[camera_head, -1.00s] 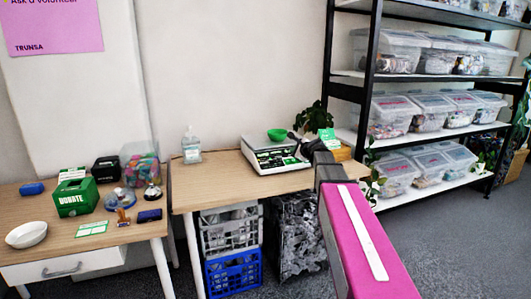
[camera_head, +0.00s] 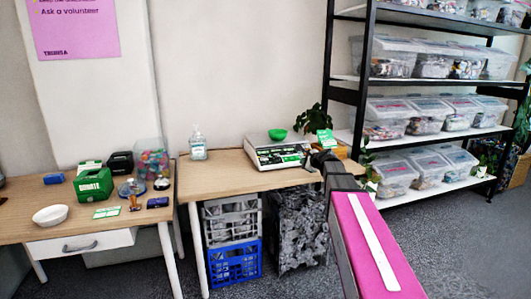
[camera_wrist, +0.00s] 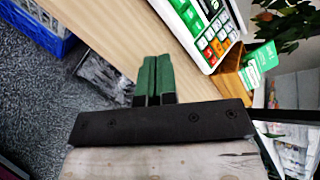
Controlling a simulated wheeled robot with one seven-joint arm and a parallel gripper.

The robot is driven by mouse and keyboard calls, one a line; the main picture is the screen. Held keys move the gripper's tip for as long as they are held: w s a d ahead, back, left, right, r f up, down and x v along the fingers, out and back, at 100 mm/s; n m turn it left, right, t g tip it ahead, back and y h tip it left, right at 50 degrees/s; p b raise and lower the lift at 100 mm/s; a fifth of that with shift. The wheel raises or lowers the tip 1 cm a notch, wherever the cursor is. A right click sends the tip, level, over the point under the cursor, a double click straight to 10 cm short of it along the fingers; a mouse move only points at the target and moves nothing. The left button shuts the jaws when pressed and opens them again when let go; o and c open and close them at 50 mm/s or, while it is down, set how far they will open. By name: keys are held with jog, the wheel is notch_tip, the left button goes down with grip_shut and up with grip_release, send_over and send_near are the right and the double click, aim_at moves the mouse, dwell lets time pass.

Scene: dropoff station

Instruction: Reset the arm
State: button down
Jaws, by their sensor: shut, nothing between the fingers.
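My arm, with its magenta link, reaches from the lower right of the head view toward the right-hand table. My gripper (camera_wrist: 154,80) shows in the wrist view with its two green fingers side by side and touching. It is shut and empty, over the front edge of the wooden table (camera_wrist: 130,25). In the head view the gripper is small and dark near the table's right end, and its fingers are hard to make out there.
A wooden box with a green card (camera_wrist: 258,65) is near the fingers. Crates (camera_head: 232,262) sit under the table. A shelf (camera_head: 345,87) with clear bins stands at right. Grey floor is free in front.

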jog(key=s+a+f+n+g+h, duration=0.2)
jog(key=s+f+n+g, duration=0.6)
jog(key=s+f, duration=0.95)
jog(key=s+d+f+n+g+h, duration=0.1)
jog(key=s+f+n, duration=0.3)
jog(key=s, duration=0.4)
jog(key=s+d+f+n+g+h, duration=0.1)
jog(key=s+f+n+g+h, duration=0.1)
jog(key=s+f+n, duration=0.3)
jog(key=s+n+h, duration=0.1)
jog(key=s+n, duration=0.1)
jog(key=s, duration=0.2)
jog(key=shift+d+f+g, duration=0.3)
jog(key=shift+d, duration=0.05)
